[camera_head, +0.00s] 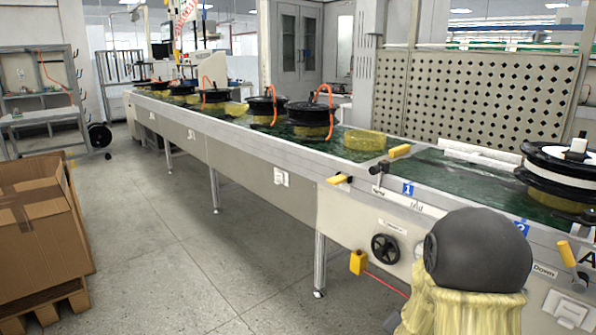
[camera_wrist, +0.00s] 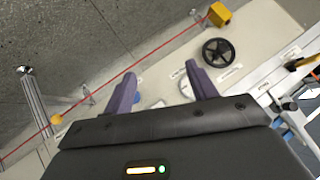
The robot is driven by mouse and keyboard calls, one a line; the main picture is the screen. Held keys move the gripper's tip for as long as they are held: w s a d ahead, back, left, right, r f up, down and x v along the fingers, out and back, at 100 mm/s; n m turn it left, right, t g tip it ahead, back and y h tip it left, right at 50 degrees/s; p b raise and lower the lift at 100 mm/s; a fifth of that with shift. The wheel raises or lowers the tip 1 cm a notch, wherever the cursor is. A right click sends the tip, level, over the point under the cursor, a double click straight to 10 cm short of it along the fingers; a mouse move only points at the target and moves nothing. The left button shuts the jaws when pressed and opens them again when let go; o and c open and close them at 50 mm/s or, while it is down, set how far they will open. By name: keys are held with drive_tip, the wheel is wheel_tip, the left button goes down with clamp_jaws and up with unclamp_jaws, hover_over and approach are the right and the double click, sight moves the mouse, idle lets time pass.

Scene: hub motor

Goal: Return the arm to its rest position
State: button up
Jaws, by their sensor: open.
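My gripper (camera_wrist: 162,90) shows in the wrist view with its two purple fingers spread apart and nothing between them. It points down toward the side panel of the conveyor line (camera_wrist: 265,30) and the floor. In the head view, a dark rounded part of my arm (camera_head: 478,250) with a pale yellow cover below it shows at the lower right, in front of the conveyor. My gripper itself is not visible in the head view.
The conveyor (camera_head: 260,150) carries several black hub motors, one motor (camera_head: 308,115) with an orange cable. Another motor (camera_head: 562,165) is at the right. A black handwheel (camera_head: 385,248) and yellow box (camera_head: 357,262) are on its side. A cardboard box (camera_head: 40,225) stands left; the floor between is clear.

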drive_tip(key=s+a+r+n+g+y+p, duration=0.1)
drive_tip(key=s+a+r+n+g+p, duration=0.1)
drive_tip(key=s+a+r+n, duration=0.3)
drive_tip(key=s+a+r+n+g+y+p, duration=0.1)
drive_tip(key=s+a+r+n+g+p, duration=0.15)
drive_tip(key=s, duration=0.45)
drive_tip(key=s+a+r+n+g+y+p, duration=0.2)
drive_tip(key=s+a+r+n, duration=0.15)
drive_tip(key=s+r, duration=0.2)
wheel_tip(320, 180, up, 35)
drive_tip(key=p, duration=3.6)
drive_tip(key=shift+s+d+r+p, duration=0.15)
drive_tip(key=shift+s+r+p, duration=0.05)
drive_tip(key=shift+p, duration=0.15)
idle(0.8)
